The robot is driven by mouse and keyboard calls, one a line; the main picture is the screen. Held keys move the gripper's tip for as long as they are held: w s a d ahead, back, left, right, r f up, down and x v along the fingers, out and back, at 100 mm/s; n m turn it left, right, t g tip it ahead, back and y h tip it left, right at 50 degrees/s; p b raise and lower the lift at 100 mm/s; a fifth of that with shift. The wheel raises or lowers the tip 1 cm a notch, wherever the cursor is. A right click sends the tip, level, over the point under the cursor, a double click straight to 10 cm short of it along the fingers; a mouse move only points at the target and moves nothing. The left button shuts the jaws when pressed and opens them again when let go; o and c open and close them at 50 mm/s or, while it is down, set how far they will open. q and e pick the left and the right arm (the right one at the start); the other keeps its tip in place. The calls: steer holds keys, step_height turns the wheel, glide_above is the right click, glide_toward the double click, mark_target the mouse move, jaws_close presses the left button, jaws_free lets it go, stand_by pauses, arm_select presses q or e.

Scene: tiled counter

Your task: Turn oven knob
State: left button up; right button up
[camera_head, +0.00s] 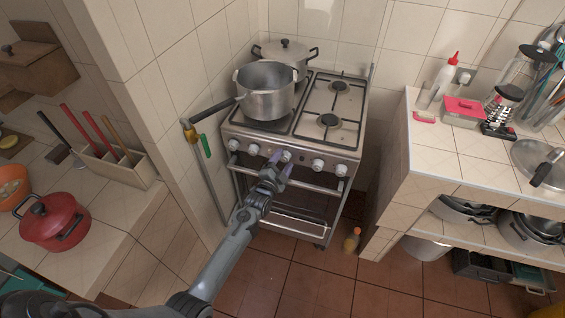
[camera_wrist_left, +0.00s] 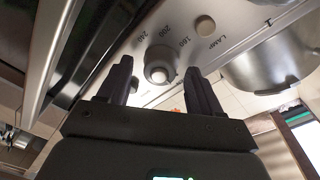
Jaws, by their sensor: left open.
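The stove (camera_head: 236,127) stands against the tiled wall with a row of pale knobs along its front panel. The oven knob (camera_wrist_left: 158,68) is round and pale in the left wrist view, with the numbers 240, 200 and 160 printed around it. My left gripper (camera_head: 279,158) reaches the middle of the knob row in the head view. Its two dark fingers (camera_wrist_left: 158,62) are open, one on each side of the oven knob, with visible gaps in the wrist view. Whether the tips touch the panel cannot be told. My right gripper is not in view.
A grey pot (camera_head: 266,104) with a dark handle sticking out left stands on the front left burner. A lidded pot (camera_head: 284,50) is behind it. Tiled counters flank the stove, with a red pot (camera_head: 52,222) on the left. A small bottle (camera_head: 352,240) stands on the floor.

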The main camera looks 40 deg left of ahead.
arm_select(q)
steer(key=c, duration=1.1)
steer(key=shift+o, duration=0.2)
steer(key=shift+n, duration=0.3)
steer(key=n, duration=0.6)
steer(key=shift+n+t, duration=0.3)
steer(key=n+y, duration=0.1)
steer(key=n, duration=0.5)
steer(key=shift+f+n+b, duration=0.1)
steer(key=shift+n+b, duration=0.3)
steer(key=n, duration=0.3)
steer(key=n+y, duration=0.1)
steer(key=n, duration=0.3)
steer(key=shift+y, duration=0.3)
steer(key=n, duration=0.6)
steer(key=shift+n+g, duration=0.3)
steer(key=shift+g, duration=0.1)
steer(key=shift+n+y, duration=0.3)
steer(key=shift+y, duration=0.1)
